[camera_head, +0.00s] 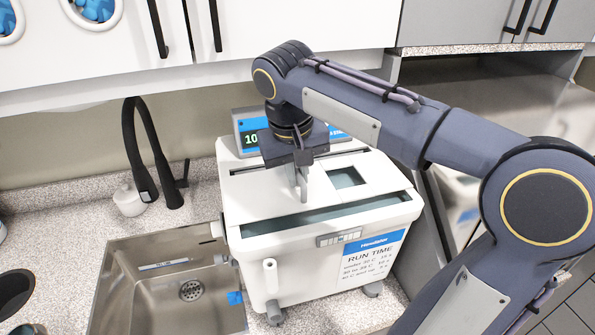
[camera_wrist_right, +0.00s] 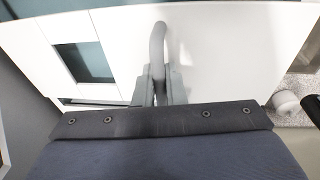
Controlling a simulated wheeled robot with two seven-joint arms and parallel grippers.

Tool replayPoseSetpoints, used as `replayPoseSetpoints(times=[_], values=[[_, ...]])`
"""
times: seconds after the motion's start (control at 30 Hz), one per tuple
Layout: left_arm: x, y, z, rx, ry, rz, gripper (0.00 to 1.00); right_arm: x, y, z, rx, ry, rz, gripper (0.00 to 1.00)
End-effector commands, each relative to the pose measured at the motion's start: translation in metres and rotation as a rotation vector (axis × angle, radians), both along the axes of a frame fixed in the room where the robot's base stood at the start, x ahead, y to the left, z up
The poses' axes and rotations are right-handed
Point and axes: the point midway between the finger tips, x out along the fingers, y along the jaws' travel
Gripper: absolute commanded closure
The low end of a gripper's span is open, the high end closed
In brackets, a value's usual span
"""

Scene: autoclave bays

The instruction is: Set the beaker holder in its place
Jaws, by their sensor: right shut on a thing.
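The beaker holder (camera_head: 262,198) is a white plate with a square opening, over the top of the white bath unit (camera_head: 252,262). My right gripper (camera_head: 301,185) points down and is shut on the holder's grey handle. In the right wrist view, the curved handle (camera_wrist_right: 158,42) rises between the fingers (camera_wrist_right: 158,85), with the white plate (camera_wrist_right: 215,55) around it and the square opening to its left. A dark gap shows along the bath's front edge. I cannot tell whether the plate rests on the rim or hangs just above it. My left gripper is not in view.
A steel sink (camera_head: 165,285) lies left of the bath, with a black tap (camera_head: 135,150) behind it. A display (camera_head: 245,138) stands behind the bath. White cupboards (camera_head: 300,30) hang above. The speckled counter (camera_head: 60,235) has free room at left.

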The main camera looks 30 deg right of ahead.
Motion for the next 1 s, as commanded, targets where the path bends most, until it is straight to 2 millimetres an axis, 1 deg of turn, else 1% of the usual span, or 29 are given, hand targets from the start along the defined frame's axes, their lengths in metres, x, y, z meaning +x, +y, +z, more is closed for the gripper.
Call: replayPoseSetpoints(times=[0.03, 0.07, 0.1, 0.23, 0.27, 0.47, 0.57, 0.67, 0.9, 1.0], values=[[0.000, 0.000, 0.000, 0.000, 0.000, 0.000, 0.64, 0.000, 0.000, 0.001, 0.000, -0.001, 0.000, 1.00], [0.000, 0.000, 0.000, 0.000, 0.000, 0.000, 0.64, 0.000, 0.000, 0.001, 0.000, -0.001, 0.000, 0.89], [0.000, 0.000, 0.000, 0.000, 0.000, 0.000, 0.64, 0.000, 0.000, 0.001, 0.001, -0.001, 0.000, 0.83], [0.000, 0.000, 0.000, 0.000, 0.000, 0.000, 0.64, 0.000, 0.000, 0.000, 0.001, -0.001, 0.000, 0.66], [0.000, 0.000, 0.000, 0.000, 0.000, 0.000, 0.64, 0.000, 0.000, 0.000, 0.001, -0.001, 0.000, 0.64], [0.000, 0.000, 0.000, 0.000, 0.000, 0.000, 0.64, 0.000, 0.000, 0.000, 0.000, 0.001, 0.001, 0.64], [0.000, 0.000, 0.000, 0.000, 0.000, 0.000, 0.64, 0.000, 0.001, 0.005, 0.001, -0.001, 0.001, 0.64], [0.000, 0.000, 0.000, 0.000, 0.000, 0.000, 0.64, -0.001, 0.004, 0.018, 0.002, -0.004, 0.002, 0.64], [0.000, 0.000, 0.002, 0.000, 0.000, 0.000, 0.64, -0.005, 0.010, 0.059, 0.001, -0.005, 0.002, 0.64], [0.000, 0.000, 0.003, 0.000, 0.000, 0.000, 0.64, -0.007, 0.012, 0.070, 0.001, -0.003, 0.001, 0.64]])
